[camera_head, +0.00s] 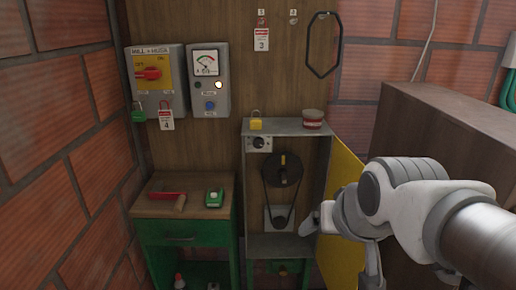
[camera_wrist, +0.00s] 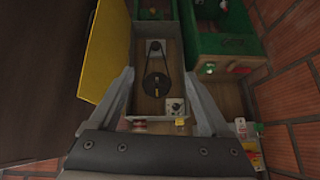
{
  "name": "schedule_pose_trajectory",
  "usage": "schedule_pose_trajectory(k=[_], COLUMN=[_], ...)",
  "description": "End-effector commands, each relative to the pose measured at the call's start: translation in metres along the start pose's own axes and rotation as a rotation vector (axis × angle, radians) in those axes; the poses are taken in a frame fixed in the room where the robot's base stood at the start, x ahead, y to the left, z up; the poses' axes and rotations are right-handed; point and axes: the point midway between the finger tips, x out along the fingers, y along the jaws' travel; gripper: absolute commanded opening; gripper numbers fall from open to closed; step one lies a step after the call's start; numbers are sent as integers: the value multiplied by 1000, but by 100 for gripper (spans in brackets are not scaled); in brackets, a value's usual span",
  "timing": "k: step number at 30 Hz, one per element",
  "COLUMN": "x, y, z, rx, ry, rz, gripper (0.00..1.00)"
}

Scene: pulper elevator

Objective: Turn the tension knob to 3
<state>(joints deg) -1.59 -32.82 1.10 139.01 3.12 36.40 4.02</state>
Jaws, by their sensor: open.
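The tension knob (camera_head: 259,143) is a small dark knob on a pale plate at the upper left inside the open grey cabinet (camera_head: 328,150). In the wrist view the knob (camera_wrist: 175,107) shows upside down, near the cabinet's top edge. Its setting is too small to read. Below it is a dark pulley (camera_head: 282,169) with a yellow handle and a belt. My gripper (camera_head: 338,245) is in front of the cabinet's lower right, apart from the knob. In the wrist view my gripper (camera_wrist: 158,77) is open, its fingers spread on both sides with nothing held.
The yellow cabinet door (camera_head: 347,165) stands open at right, near my arm. A yellow padlock (camera_head: 256,123) and a red-and-white tin (camera_head: 312,118) sit on top. A green cabinet (camera_head: 187,231) with tools stands left. A switch box (camera_head: 157,80) and meter box (camera_head: 209,80) hang above.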

Motion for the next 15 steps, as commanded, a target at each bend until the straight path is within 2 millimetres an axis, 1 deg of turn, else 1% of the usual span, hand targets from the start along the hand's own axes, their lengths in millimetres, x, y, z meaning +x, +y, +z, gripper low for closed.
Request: schedule_pose_trajectory(k=[1,6,12,14,15], x=[20,67,124,142,153], y=[-8,-35,-65,-73,-78], z=[-16,-75,-133,-148,-157], rx=[19,111,233,274,300], ry=[36,190,364,415,449], rz=[-18,-84,-164,-188,-203], gripper=[81,81,81,81,81])
